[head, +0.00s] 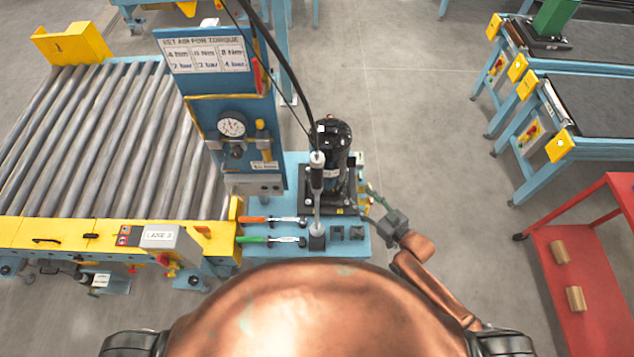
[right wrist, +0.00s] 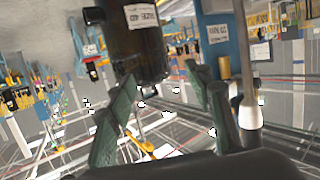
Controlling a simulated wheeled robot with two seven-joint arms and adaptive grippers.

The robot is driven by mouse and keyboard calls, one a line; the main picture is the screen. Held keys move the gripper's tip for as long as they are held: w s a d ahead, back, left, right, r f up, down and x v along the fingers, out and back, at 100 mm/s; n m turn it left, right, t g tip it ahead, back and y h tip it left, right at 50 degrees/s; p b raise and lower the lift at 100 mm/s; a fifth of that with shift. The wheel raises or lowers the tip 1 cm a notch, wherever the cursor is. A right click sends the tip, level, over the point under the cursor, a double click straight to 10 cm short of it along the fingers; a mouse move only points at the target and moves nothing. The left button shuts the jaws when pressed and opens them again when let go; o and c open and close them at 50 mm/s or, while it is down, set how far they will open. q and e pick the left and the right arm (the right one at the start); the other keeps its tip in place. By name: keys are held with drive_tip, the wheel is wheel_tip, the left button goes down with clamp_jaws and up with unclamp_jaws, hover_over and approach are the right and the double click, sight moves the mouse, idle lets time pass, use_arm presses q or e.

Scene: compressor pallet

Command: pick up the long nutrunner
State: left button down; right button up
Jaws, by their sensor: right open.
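A slim grey shaft with a white collar, seemingly the nutrunner (right wrist: 246,70), is beside the right finger, outside the jaws. My left gripper is not in view.
An orange-handled tool (head: 265,219) and a green-handled tool (head: 265,239) lie left of the nutrunner. A blue gauge panel (head: 232,105) rises behind them. A roller conveyor (head: 90,140) is at left, a red cart (head: 585,250) at right. Floor between station and cart is clear.

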drive_tip(key=s+a+r+n+y+p, duration=0.1)
drive_tip(key=a+r+y, duration=0.1)
drive_tip(key=a+r, duration=0.35)
drive_tip(key=s+a+r+n+y, duration=0.1)
drive_tip(key=s+a+r, duration=0.1)
drive_tip(key=r, duration=0.6)
drive_tip(key=y, duration=0.2)
approach(322, 176)
drive_tip(key=shift+n+g, duration=0.3)
drive_tip(key=shift+g, duration=0.1)
drive_tip(key=p+x, duration=0.1)
drive_tip(key=x, duration=0.3)
drive_tip(key=shift+w, duration=0.35)
drive_tip(key=shift+x, duration=1)
drive_tip(key=p+x, duration=0.2)
drive_tip(key=x, duration=0.3)
drive_tip(key=shift+a, duration=0.25)
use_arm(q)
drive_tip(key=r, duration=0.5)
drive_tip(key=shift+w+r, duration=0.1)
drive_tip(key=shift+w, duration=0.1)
use_arm(e)
drive_tip(key=shift+c, duration=0.4)
clamp_jaws()
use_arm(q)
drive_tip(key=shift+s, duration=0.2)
